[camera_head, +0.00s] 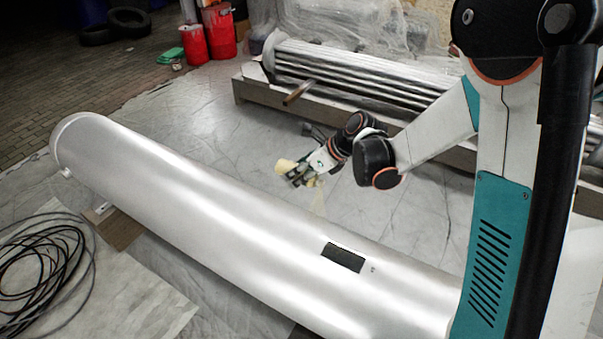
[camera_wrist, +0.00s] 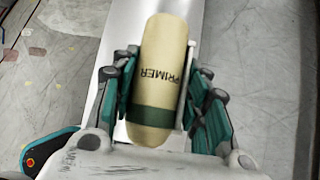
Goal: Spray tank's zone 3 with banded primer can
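The tank (camera_head: 200,190) is a long, silvery white cylinder lying on its side across the floor, from upper left to lower right. It has a dark rectangular patch (camera_head: 343,257) on its right part. No zone marks are readable. My gripper (camera_head: 297,172) is above the far side of the tank and shut on a cream can (camera_wrist: 163,70). The can has a dark green band and the word PRIMER, and its cream body also shows in the head view (camera_head: 286,166). A faint yellowish haze shows just below the can. The tank's pale surface shows behind the can in the wrist view (camera_wrist: 112,40).
A rack of metal tubes (camera_head: 350,68) on a low base lies behind my arm. Red canisters (camera_head: 219,32) and a green item (camera_head: 170,55) stand at the back left. Coiled black cable (camera_head: 40,265) lies at the lower left. Sheeted floor between tank and rack is clear.

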